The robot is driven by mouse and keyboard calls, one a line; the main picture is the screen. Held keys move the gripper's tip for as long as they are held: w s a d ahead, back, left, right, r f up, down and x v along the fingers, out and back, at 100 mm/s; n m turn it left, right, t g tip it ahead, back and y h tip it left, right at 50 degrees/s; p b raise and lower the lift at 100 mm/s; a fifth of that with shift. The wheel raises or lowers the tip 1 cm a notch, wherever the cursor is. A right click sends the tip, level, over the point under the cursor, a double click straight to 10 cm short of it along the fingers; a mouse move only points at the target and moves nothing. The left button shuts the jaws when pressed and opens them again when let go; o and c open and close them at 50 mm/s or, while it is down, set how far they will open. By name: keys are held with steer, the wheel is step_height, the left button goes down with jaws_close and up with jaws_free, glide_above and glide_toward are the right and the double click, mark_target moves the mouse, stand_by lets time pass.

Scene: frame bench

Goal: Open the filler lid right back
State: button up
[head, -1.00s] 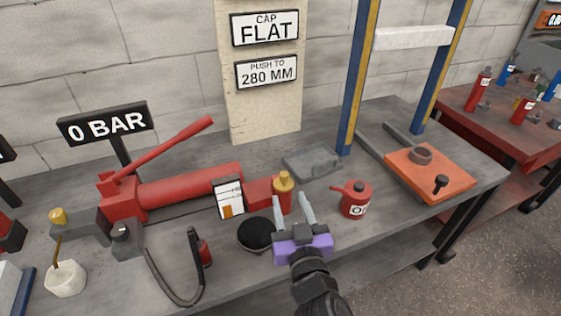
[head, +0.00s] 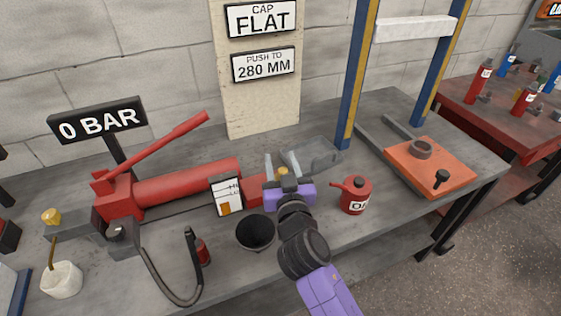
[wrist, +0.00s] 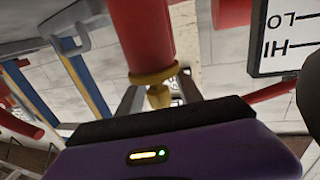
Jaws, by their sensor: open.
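The filler lid (head: 283,172) is the brass-coloured cap on top of the short red filler neck at the right end of the red hand pump (head: 185,185). In the head view my gripper partly hides it. My gripper (head: 281,160) is open, with one finger on each side of the lid. In the wrist view the brass lid (wrist: 160,94) and its wider collar sit on the red neck (wrist: 143,35), between my spread fingers (wrist: 158,100). I cannot tell whether either finger touches it. The lid looks shut on the neck.
A HI/LO level plate (head: 226,196) stands left of the neck. A round black bowl (head: 256,233) is in front, and a red oil can (head: 354,194) is to the right. A grey tray (head: 322,152) lies behind. Signs read "CAP FLAT" (head: 262,19) and "0 BAR" (head: 98,120).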

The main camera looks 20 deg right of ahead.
jaws_close()
